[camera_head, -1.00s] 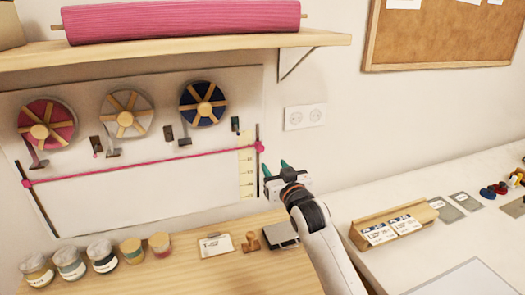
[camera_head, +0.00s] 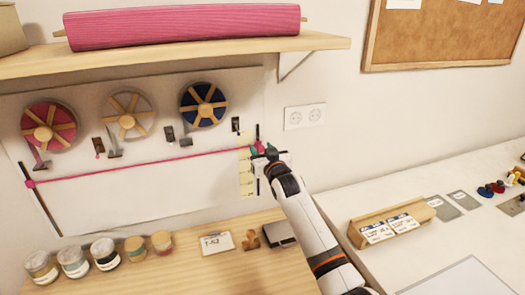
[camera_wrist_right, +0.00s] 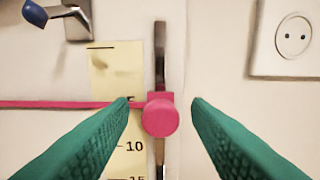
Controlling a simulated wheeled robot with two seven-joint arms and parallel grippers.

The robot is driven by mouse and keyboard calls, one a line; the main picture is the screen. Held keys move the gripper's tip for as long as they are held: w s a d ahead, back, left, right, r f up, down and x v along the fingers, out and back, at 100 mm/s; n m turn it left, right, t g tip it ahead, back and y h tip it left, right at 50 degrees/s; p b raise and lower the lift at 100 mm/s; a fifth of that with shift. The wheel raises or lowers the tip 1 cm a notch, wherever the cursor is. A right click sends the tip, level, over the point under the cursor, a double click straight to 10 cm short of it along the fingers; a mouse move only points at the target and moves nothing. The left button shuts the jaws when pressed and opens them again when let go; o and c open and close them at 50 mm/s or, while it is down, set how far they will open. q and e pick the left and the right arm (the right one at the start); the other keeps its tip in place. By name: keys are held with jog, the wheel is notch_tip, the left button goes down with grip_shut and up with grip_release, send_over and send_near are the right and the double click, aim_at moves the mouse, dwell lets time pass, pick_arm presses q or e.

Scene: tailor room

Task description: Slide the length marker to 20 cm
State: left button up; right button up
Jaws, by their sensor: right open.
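The length marker is a pink round knob (camera_wrist_right: 160,117) on a dark vertical rail (camera_wrist_right: 159,70). In the right wrist view it sits just above the 10 mark of the yellow scale (camera_wrist_right: 118,70), near a partly hidden 5. A pink ribbon (camera_head: 140,166) runs from the knob left to a pink slider (camera_head: 30,184) on another dark rail. My right gripper (camera_wrist_right: 160,110) is open, with one green finger on each side of the knob; I cannot tell whether either touches it. In the head view, this gripper (camera_head: 263,152) partly covers the knob. My left gripper is not in view.
Three ribbon reels hang above the ribbon: pink (camera_head: 50,127), white (camera_head: 130,110) and blue (camera_head: 203,104). A wall socket (camera_head: 306,116) is right of the rail. Several jars (camera_head: 105,254), a card (camera_head: 217,242) and a wooden stamp (camera_head: 247,239) are on the table below.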

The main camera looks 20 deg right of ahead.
jog(key=shift+c, duration=0.2)
grip_shut()
notch_tip(320, 180, down, 15)
jog(key=b, duration=1)
jog(key=shift+r, duration=0.1)
jog(key=shift+o, duration=0.2)
grip_release()
